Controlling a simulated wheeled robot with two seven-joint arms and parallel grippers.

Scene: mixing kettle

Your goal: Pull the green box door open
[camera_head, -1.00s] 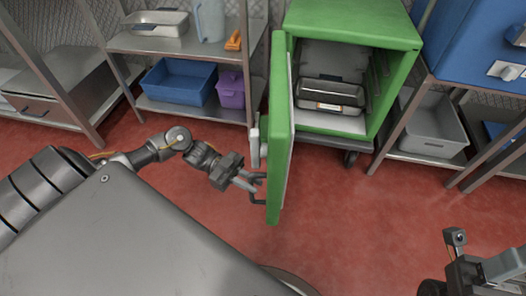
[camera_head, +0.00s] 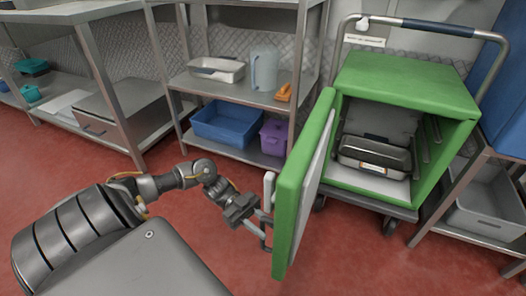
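The green box (camera_head: 405,82) stands on a wheeled cart at the right, with its front open. Its green door (camera_head: 304,190) is swung wide towards me, and the white inner face shows. A dark lidded metal pan (camera_head: 375,153) sits inside the box. My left gripper (camera_head: 259,228) is at the handle (camera_head: 266,232) on the door's outer face, low on its left side. The fingers reach the handle, but they are small and partly hidden by the door edge, so I cannot tell whether they are closed on it. My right gripper is out of view.
A metal shelf (camera_head: 245,93) behind the door holds a blue bin (camera_head: 228,124), a purple container (camera_head: 274,138), a metal pan and a jug. Another rack (camera_head: 482,222) with a grey bin stands at the right. Red floor is clear in front of the box.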

